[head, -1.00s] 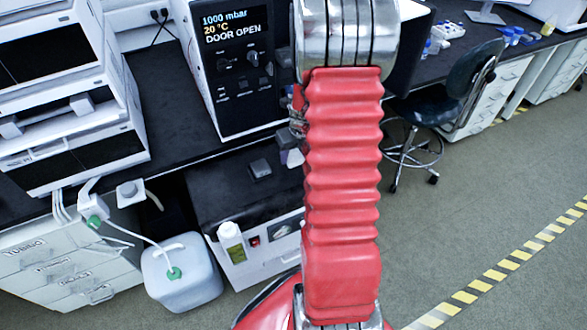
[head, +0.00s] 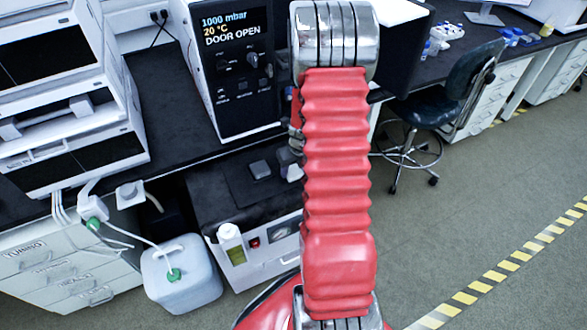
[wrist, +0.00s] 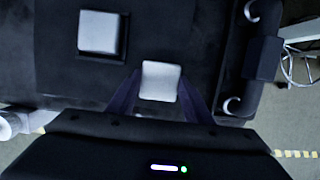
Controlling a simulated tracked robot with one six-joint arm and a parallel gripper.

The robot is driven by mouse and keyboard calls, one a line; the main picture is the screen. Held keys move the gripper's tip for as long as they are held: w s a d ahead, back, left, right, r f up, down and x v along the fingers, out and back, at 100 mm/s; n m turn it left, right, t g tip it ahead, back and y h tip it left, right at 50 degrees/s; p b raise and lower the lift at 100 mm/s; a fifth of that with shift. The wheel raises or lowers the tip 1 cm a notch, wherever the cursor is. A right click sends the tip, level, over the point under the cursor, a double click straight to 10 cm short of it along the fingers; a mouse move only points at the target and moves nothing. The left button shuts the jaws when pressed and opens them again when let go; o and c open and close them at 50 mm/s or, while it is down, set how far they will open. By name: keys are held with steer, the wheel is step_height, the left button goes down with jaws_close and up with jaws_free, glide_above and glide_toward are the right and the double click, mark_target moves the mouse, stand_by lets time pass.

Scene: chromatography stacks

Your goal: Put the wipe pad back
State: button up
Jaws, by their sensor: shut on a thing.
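In the wrist view, my gripper (wrist: 160,84) is shut on a small pale block with rounded corners, which I take to be the wipe pad (wrist: 160,80). It is held over a dark surface; I cannot tell whether it touches. A similar light grey square block (wrist: 99,31) sits up and left of it on a dark square base. In the head view, that grey block (head: 260,169) lies on the black top (head: 222,195) of a low white-fronted unit. A small white piece (head: 294,173) shows beside my red arm, probably the held pad. My arm hides most of my gripper there.
The black bench (head: 165,105) carries an oven (head: 235,70) reading "DOOR OPEN". In the wrist view, a dark curved rail (wrist: 250,60) runs along the right.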

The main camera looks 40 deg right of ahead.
steer(key=shift+f, duration=0.1)
steer(key=o, duration=1)
steer(key=shift+v, duration=6.15)
steer(key=shift+a+f, duration=0.1)
